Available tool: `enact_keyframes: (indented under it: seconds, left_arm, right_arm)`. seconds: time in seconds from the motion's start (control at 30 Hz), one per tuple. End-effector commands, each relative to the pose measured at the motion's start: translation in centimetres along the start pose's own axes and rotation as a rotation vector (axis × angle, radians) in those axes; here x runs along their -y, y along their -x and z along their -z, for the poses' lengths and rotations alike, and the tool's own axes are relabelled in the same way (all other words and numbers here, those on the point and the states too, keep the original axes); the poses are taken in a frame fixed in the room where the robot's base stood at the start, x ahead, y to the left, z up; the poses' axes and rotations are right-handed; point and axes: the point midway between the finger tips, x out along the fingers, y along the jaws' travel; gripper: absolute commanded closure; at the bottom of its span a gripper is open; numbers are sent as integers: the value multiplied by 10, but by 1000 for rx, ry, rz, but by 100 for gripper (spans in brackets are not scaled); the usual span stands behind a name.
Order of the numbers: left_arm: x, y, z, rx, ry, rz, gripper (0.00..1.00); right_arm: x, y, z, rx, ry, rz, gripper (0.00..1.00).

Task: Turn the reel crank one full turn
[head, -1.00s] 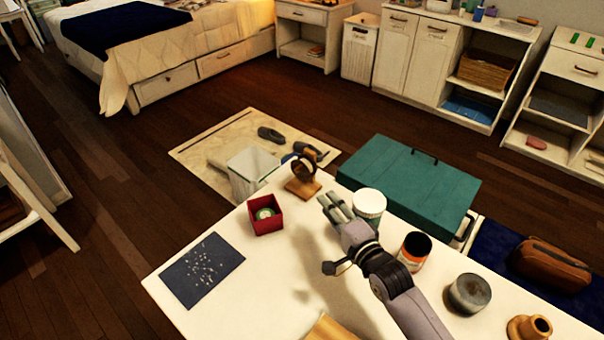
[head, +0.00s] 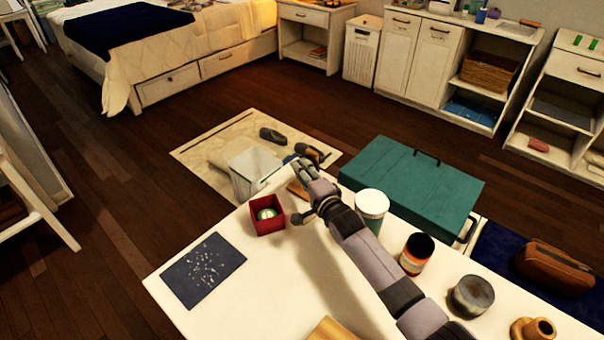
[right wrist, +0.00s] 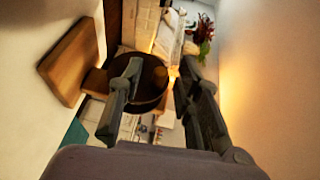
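The reel has a light wooden base (head: 297,189) at the far edge of the white table in the head view. My right gripper (head: 304,166) covers most of the rest of it there. In the right wrist view the reel's wooden base (right wrist: 75,62) is at the left and its dark round drum (right wrist: 150,82) is between and just beyond the fingers of my right gripper (right wrist: 157,85). The fingers are spread apart, so the gripper is open. I cannot tell whether a finger touches the drum, and the crank handle cannot be made out. My left gripper is not in view.
A red box (head: 254,222) stands left of the reel, and a white jar (head: 372,203) stands to its right. A dark speckled sheet (head: 187,279) lies at the table's left. An orange-and-black jar (head: 415,254) and a grey jar (head: 469,294) are at the right.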

Motion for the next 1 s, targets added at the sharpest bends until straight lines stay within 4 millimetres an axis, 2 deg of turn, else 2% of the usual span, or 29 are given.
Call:
enact_keyframes:
  seconds: [0.33,0.8,1.0]
  left_arm:
    - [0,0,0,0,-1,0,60]
    - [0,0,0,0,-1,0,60]
    - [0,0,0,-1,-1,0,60]
  right_arm:
    - [0,-2,0,0,-1,-1,69]
    - [-2,-2,0,0,-1,-4,100]
    - [-3,-2,0,0,-1,-7,100]
